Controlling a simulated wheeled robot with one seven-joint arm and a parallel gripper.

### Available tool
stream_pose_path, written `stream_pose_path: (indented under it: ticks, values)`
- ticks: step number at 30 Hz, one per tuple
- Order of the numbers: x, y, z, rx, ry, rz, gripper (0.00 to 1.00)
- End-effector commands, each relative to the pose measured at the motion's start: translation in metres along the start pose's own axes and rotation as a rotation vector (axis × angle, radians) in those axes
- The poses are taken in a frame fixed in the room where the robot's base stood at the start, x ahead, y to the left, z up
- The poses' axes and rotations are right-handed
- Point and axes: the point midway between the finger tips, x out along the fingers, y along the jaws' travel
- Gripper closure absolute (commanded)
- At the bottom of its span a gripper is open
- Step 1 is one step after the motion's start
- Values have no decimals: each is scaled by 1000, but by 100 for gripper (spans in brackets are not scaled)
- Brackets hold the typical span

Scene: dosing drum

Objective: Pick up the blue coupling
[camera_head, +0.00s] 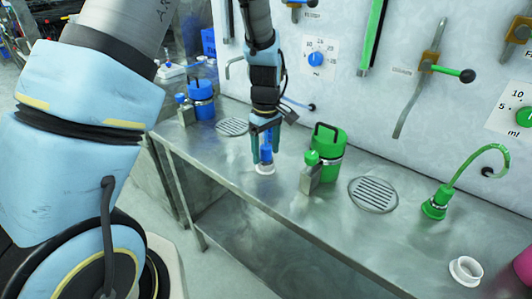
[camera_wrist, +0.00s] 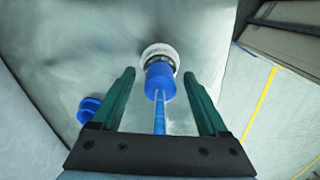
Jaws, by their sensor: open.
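The blue coupling (camera_head: 266,153) stands in a white ring (camera_head: 265,169) on the metal bench, below my gripper (camera_head: 265,150). In the wrist view, the coupling (camera_wrist: 160,80) is a blue cylinder seated at the white ring (camera_wrist: 160,50), with a thin blue hose (camera_wrist: 159,115) running back toward the gripper's base. My gripper (camera_wrist: 158,75) is open, its two green fingers on either side of the coupling. Visible gaps separate both fingers from it in this view. The fingers partly cover the coupling in the head view.
A green canister (camera_head: 325,155) stands on the bench to the right of the gripper, and a blue canister (camera_head: 201,98) to the left. A round drain grate (camera_head: 373,195), a green hose fitting (camera_head: 436,205) and another white ring (camera_head: 466,269) lie further right. The wall rises behind.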

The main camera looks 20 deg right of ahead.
Motion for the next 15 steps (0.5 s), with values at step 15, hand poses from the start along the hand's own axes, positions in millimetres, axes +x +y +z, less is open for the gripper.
stream_pose_path:
  ticks: [15]
  values:
    - [1, 0, 0, 0, 0, 0, 57]
